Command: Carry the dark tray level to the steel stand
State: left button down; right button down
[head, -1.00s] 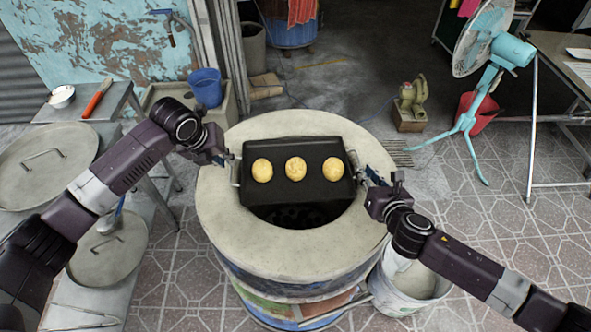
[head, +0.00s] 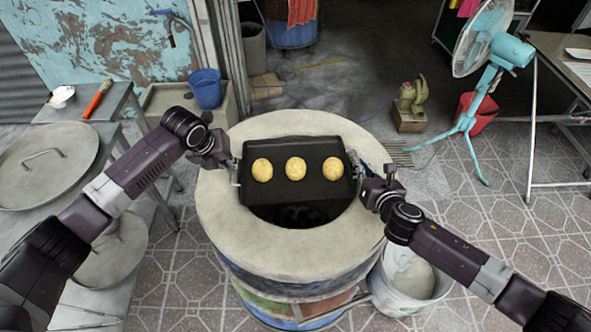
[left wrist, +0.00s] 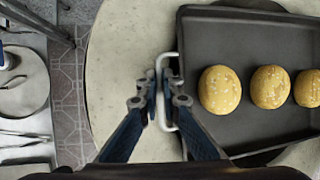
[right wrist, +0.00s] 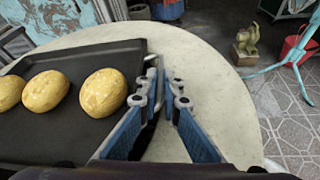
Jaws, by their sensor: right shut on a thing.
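The dark tray (head: 320,197), with three round buns (head: 295,168) in a row, is over the opening of the barrel oven (head: 225,215). It has a metal handle at each side. My left gripper (head: 233,162) is at its left handle; in the left wrist view the fingers (left wrist: 161,92) are closed about the handle bar (left wrist: 178,58). My right gripper (head: 364,172) is shut on the right handle, and the fingers (right wrist: 158,75) also show in the right wrist view. The tray's exact height is unclear. A grey metal stand (head: 105,107) at left may be the steel stand.
The stand holds a white bowl (head: 62,97) and a red-handled brush (head: 98,98). Large round lids (head: 45,165) lie on the left bench. A white bucket (head: 412,280) stands right of the oven, and a turquoise fan (head: 490,60) farther back.

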pick_arm(q)
jog(key=shift+w+r, duration=0.1)
jog(key=shift+r, duration=0.05)
pick_arm(e)
jog(key=shift+w+r, duration=0.1)
jog(key=shift+r, duration=0.05)
